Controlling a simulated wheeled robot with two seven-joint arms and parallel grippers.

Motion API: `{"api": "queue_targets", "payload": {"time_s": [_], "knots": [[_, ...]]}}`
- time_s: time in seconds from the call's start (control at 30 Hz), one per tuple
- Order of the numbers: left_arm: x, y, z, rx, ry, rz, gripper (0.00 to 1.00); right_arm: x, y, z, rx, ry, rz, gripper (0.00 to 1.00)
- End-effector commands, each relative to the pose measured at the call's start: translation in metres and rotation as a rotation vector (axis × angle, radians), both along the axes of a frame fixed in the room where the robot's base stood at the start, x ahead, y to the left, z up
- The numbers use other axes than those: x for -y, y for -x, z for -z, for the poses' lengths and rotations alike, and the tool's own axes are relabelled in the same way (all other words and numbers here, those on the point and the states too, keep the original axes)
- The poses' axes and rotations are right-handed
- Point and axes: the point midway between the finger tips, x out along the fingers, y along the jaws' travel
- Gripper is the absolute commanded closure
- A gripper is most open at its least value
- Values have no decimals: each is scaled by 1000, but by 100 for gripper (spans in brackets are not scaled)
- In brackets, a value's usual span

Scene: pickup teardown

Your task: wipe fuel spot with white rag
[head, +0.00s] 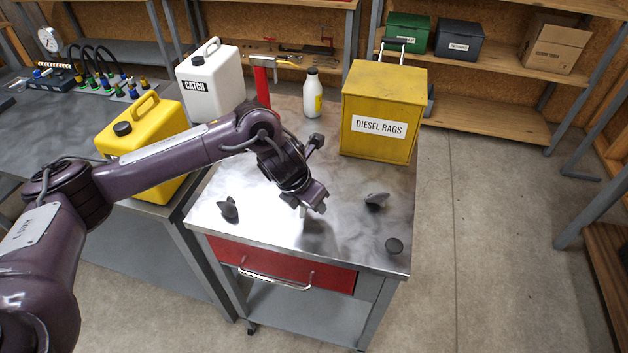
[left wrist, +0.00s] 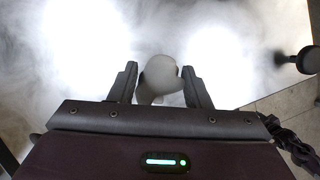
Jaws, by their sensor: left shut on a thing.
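My left gripper (head: 311,207) is low over the metal top of the cart (head: 265,215), near its middle. It is shut on a small, pale, rounded thing, which I take for the white rag (left wrist: 158,76); it shows between the two fingers in the left wrist view. In the head view only a small white bit of the rag (head: 301,212) shows below the gripper. I cannot tell whether the rag touches the top. The top has cloudy grey smears and glare, and I cannot pick out the fuel spot among them. My right gripper is not in view.
Small dark pieces lie left (head: 229,209) and right (head: 376,201) of the gripper, with a dark round cap (head: 394,246) near the front right corner. Behind stand a yellow DIESEL RAGS box (head: 383,95) and a white bottle (head: 312,97). A yellow can (head: 150,118) stands left.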

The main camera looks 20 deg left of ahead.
Motion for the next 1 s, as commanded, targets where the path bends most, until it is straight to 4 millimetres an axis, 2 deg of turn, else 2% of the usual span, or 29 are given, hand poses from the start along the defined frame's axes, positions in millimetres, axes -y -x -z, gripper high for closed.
{"api": "queue_targets", "payload": {"time_s": [0.03,0.5,1.0], "knots": [[-1,0,-7,-3,-2,-1,78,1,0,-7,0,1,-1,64],[-5,-5,-49,-2,-2,-9,78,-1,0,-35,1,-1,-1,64],[-5,-5,-54,-2,-2,-11,78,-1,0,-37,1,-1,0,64]]}}
